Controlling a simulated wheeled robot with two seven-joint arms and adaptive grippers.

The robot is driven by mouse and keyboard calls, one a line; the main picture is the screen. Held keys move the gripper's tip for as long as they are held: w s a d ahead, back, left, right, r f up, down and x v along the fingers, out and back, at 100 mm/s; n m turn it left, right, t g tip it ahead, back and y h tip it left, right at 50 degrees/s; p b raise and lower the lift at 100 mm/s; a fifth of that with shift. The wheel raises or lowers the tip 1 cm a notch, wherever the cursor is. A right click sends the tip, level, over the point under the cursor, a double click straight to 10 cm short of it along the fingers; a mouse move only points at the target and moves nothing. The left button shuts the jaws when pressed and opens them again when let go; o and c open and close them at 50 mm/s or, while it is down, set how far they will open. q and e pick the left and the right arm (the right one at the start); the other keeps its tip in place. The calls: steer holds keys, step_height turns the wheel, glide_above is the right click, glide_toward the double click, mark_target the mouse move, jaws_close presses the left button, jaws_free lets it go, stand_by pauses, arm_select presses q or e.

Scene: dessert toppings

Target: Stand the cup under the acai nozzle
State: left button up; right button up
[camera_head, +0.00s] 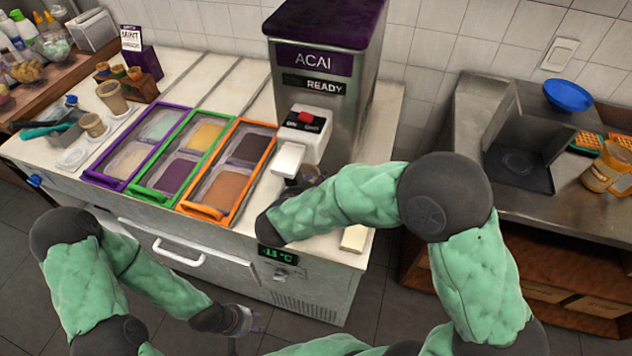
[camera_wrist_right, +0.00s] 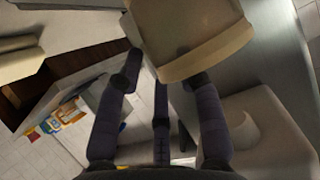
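The acai machine (camera_head: 325,75) stands at the back of the counter, its display reading READY. Its white nozzle (camera_head: 288,159) juts out at the front. My right gripper (camera_head: 304,178) is low beside and under the nozzle, mostly hidden by the nozzle and my forearm. In the right wrist view, a pale tan, cup-like object (camera_wrist_right: 205,45) is at the fingertips of the right gripper (camera_wrist_right: 163,72). Whether the fingers press on it is unclear. No cup shows under the nozzle in the head view; that spot is largely covered. My left gripper (camera_head: 245,320) hangs in front of the counter, away from everything.
Purple (camera_head: 100,180), green (camera_head: 143,192) and orange (camera_head: 197,210) framed topping trays lie left of the nozzle. Tan cups (camera_head: 112,97) stand further left.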

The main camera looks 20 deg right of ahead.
steer(key=p+v, duration=0.4)
steer(key=v, duration=0.7)
steer(key=shift+s+a+r, duration=0.2)
steer(key=shift+s, duration=0.1)
